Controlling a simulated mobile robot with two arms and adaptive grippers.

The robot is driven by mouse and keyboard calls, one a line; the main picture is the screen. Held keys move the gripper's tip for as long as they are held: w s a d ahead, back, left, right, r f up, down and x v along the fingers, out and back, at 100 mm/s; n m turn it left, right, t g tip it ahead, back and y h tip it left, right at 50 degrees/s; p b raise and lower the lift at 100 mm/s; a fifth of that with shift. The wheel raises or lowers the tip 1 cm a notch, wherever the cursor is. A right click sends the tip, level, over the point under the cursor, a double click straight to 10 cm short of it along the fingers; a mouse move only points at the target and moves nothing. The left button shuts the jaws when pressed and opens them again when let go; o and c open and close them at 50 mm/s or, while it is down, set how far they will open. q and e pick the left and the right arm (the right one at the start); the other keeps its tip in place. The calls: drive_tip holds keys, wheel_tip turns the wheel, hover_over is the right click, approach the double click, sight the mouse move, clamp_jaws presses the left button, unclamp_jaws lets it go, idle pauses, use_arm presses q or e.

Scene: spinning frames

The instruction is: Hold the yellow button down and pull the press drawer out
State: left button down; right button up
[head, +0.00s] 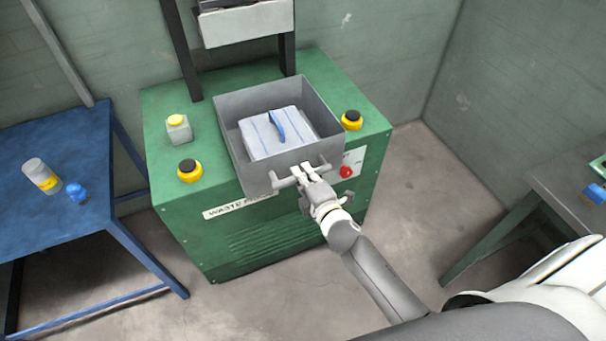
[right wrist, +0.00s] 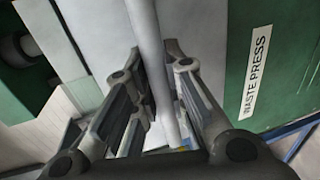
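The yellow button (head: 177,117) sits on a small light box (head: 180,134) on the left of the green press's top. Nothing touches it in the head view. The grey press drawer (head: 232,140) stands at the middle and its front overhangs the press front. A white, blue-striped bundle (head: 272,139) with a blue strap lies in it. My right gripper (head: 300,176) is at the bar handle (head: 325,164) on the drawer front. In the right wrist view the bar (right wrist: 150,45) runs between the fingers, which appear closed on it. My left gripper is not in view.
Two black buttons with yellow collars (head: 190,171) (head: 351,120) and a red knob (head: 346,171) are on the press. A blue table (head: 60,145) with a bottle (head: 41,176) and a blue item (head: 77,193) stands left. Another table (head: 560,185) stands right. Floor in front is clear.

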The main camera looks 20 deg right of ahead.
drive_tip(key=o, duration=0.4)
drive_tip(key=v, duration=1.2)
idle(0.4)
